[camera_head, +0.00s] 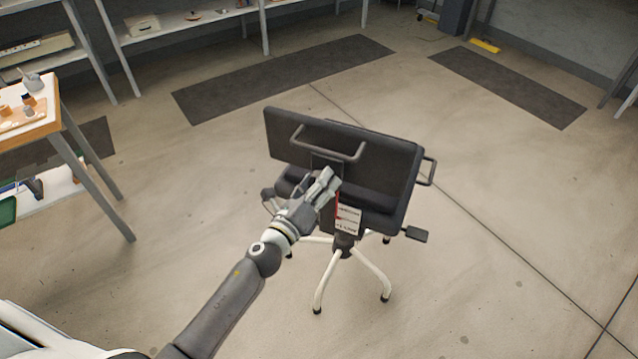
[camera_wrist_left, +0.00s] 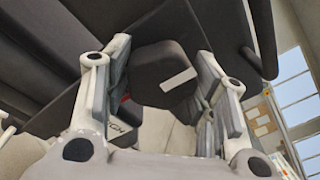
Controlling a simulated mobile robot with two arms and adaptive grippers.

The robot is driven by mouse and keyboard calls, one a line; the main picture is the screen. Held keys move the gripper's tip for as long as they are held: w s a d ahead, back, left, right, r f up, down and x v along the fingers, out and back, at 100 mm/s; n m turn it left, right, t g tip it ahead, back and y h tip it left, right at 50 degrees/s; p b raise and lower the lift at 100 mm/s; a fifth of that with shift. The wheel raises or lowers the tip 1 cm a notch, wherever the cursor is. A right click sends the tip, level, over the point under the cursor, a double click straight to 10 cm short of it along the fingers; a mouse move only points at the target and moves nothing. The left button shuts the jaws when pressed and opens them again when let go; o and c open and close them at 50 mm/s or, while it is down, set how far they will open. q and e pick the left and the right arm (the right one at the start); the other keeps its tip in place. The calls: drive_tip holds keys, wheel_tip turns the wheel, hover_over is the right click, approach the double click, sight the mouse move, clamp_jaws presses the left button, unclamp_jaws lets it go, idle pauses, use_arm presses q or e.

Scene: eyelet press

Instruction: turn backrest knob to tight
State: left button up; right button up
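The backrest knob (camera_wrist_left: 165,75) is a dark, faceted knob with a white mark that slants in the left wrist view. My left gripper (camera_wrist_left: 158,92) is open, with one finger on each side of the knob. A narrow gap shows on the left; contact on the right is hard to tell. In the head view my left gripper (camera_head: 326,184) is at the rear of the chair's backrest (camera_head: 290,136), in front of the back post, and hides the knob. A white label with red marks (camera_head: 348,216) is on the post below the fingers. My right gripper is not in view.
The chair stands on pale legs (camera_head: 372,272) on open concrete floor. A handle bar (camera_head: 330,152) sticks out from the backrest above my gripper, and a dark paddle (camera_head: 415,234) sticks out at right. A workbench (camera_head: 50,125) stands at left, shelves (camera_head: 180,22) behind.

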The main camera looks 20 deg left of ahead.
use_arm(q)
drive_tip(key=o, duration=0.5)
drive_tip(key=v, duration=1.2)
idle(0.3)
drive_tip(key=s+a+f+n+g+y, duration=0.1)
drive_tip(key=s+f+n+g, duration=0.3)
drive_tip(key=f, duration=0.7)
drive_tip(key=s+f+n+g+y, duration=0.1)
drive_tip(key=s+f+n, duration=0.4)
drive_tip(key=f, duration=0.6)
drive_tip(key=s+a+f+n+g+y, duration=0.1)
drive_tip(key=s+f+n+g, duration=0.15)
drive_tip(key=f+n, duration=0.6)
drive_tip(key=s+f+n+g, duration=0.3)
drive_tip(key=s+f, duration=0.3)
drive_tip(key=s, duration=0.3)
drive_tip(key=s+a+f+n+g, duration=0.1)
drive_tip(key=s+f+n+g, duration=0.2)
drive_tip(key=s+f, duration=0.4)
drive_tip(key=s+f+n+g, duration=0.3)
drive_tip(key=s+f, duration=0.3)
drive_tip(key=s, duration=0.5)
drive_tip(key=shift+s+a+f+n+y, duration=0.15)
drive_tip(key=shift+a+f+n+y, duration=0.15)
drive_tip(key=shift+a+n+y, duration=0.1)
